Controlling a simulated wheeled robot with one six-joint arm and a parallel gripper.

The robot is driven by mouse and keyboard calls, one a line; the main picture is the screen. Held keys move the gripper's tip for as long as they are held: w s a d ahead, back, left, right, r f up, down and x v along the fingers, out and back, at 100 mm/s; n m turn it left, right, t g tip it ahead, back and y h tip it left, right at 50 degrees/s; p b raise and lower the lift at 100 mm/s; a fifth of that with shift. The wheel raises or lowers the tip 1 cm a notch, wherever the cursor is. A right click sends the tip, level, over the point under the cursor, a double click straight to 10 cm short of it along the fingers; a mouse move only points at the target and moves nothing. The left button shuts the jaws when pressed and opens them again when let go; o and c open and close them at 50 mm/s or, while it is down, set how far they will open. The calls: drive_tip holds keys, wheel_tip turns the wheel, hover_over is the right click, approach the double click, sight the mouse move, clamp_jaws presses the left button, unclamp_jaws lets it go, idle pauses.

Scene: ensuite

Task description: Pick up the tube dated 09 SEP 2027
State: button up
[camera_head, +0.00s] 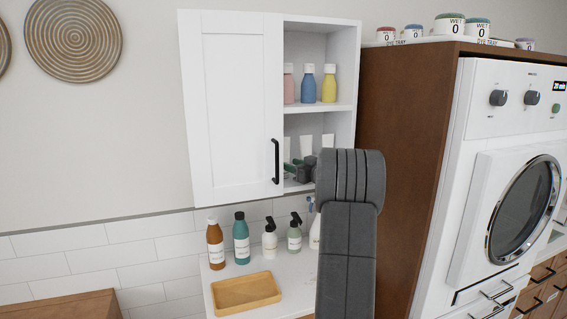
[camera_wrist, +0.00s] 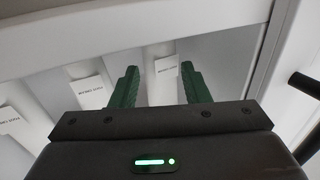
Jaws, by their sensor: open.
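White tubes with small labels stand on the lower open shelf of the wall cabinet. In the head view, one tube (camera_head: 306,146) shows above my gripper (camera_head: 301,168), and another stands to its right, partly hidden by my arm. In the wrist view, one tube (camera_wrist: 161,90) lies between the two green fingers of my open gripper (camera_wrist: 159,68), with a gap on each side. A second tube (camera_wrist: 91,88) is left of the fingers, and a third (camera_wrist: 18,122) is farther left. The printed dates are too small and blurred to read, so I cannot tell which is 09 SEP 2027.
The cabinet (camera_head: 232,110) has a shut door with a black handle (camera_head: 276,162) just left of the opening. Pink, blue and yellow bottles (camera_head: 308,84) stand on the shelf above. Bottles and a wooden tray (camera_head: 245,292) sit on the counter below. A brown panel (camera_head: 405,130) is to the right.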

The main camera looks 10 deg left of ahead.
drive_tip(key=x, duration=0.2)
drive_tip(key=shift+w+a, duration=0.2)
drive_tip(key=shift+a, duration=0.05)
drive_tip(key=shift+s, duration=0.1)
drive_tip(key=c, duration=0.7)
drive_tip(key=shift+d, duration=0.1)
drive_tip(key=shift+r, duration=0.15)
